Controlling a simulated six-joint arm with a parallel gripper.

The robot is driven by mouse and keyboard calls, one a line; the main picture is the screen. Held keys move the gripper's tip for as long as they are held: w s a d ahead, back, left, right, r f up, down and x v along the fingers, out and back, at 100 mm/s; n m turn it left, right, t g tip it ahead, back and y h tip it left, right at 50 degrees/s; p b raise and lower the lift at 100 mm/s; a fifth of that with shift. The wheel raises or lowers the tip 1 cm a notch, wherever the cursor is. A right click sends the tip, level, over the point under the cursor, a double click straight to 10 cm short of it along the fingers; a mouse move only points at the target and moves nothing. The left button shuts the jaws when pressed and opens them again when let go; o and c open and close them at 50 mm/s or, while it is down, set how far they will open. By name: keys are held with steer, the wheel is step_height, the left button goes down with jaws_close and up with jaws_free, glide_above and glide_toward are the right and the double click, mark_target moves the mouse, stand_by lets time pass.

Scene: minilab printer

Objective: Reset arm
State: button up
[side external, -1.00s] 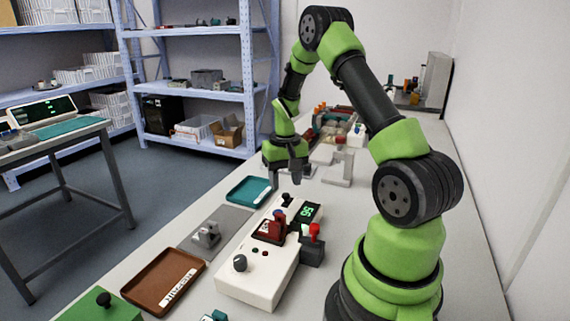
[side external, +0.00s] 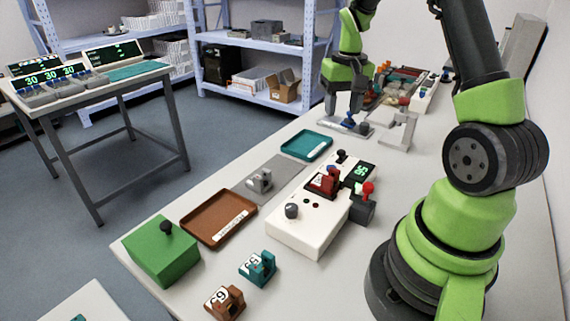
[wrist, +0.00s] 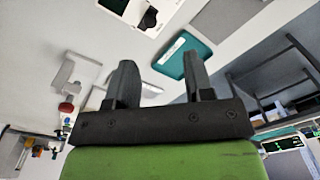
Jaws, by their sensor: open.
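My green and black arm reaches over the white bench in the side view. My gripper (side external: 344,112) points down at the far part of the bench, beyond the teal tray (side external: 306,146). Its two dark fingers are apart, with nothing seen between them. The wrist view also shows the open fingers of my gripper (wrist: 160,75). The upper arm is cut off by the picture's top edge.
A white device (side external: 300,229) with a knob and green display stands mid-bench. Around it are a brown tray (side external: 217,218), green box (side external: 161,250), grey plate (side external: 268,181), and small teal (side external: 257,268) and brown (side external: 224,302) blocks. A white stand (side external: 396,131) is right of my gripper.

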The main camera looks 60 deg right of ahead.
steer(key=s+a+r+n+t, duration=0.2)
steer(key=s+a+r, duration=0.1)
steer(key=a+r, duration=0.5)
steer(key=s+a+r+n+t, duration=0.1)
steer(key=s+a+r+t, duration=0.15)
steer(key=a+r, duration=0.55)
steer(key=s+a+f+n+t+y, duration=0.1)
steer(key=s+a+f+t+y, duration=0.1)
steer(key=s+a, duration=0.4)
steer(key=shift+a+n, duration=0.4)
steer(key=shift+a, duration=0.15)
